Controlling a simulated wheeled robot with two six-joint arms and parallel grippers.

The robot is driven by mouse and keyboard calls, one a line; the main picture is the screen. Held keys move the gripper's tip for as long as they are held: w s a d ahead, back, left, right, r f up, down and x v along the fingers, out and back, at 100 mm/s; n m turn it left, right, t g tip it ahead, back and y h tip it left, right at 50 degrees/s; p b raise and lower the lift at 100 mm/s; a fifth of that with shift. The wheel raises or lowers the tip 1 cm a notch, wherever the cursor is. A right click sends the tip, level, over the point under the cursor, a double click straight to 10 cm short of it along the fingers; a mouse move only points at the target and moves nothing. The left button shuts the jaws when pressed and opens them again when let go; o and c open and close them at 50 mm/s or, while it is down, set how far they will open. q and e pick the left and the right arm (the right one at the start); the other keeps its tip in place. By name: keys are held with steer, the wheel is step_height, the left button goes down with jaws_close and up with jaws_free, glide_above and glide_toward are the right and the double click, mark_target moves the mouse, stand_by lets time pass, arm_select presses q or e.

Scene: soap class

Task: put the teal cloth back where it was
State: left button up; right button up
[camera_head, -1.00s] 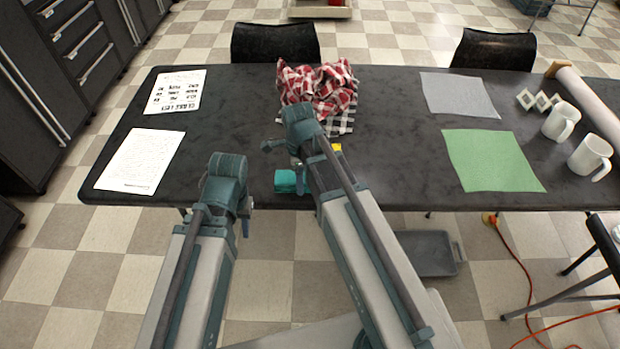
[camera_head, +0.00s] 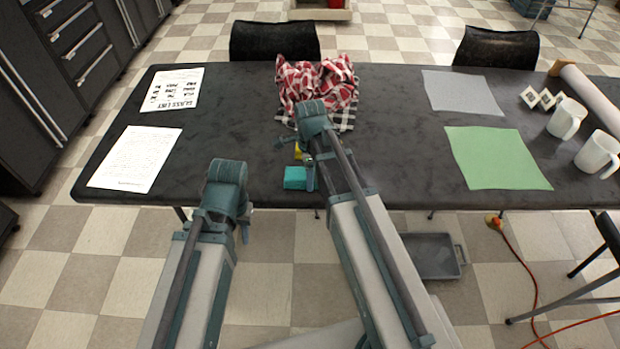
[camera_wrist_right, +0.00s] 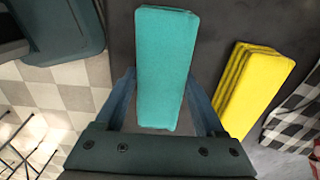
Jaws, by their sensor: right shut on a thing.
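The teal cloth (camera_head: 295,177) is a folded block at the table's front edge, left of my right gripper (camera_head: 310,172) in the head view. In the right wrist view the cloth (camera_wrist_right: 165,40) lies lengthwise between the two fingers of my right gripper (camera_wrist_right: 160,85), which is shut on it near one end. I cannot tell whether it touches the table. My left gripper (camera_head: 245,228) hangs in front of the table edge, apart from the cloth; its fingers are too small to read.
A folded yellow cloth (camera_wrist_right: 250,85) lies beside the teal one, farther from the edge. Behind it are a crumpled red checkered cloth (camera_head: 318,82) and a black-and-white checkered cloth (camera_head: 345,121). Papers lie left; a green sheet (camera_head: 495,158), a grey sheet (camera_head: 462,92) and mugs (camera_head: 597,152) stand right.

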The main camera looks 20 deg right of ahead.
steer(key=shift+f, duration=0.1)
steer(key=o, duration=1.2)
steer(key=shift+c, duration=0.2)
step_height(320, 180, up, 12)
steer(key=p, duration=1.2)
steer(key=shift+r, duration=0.2)
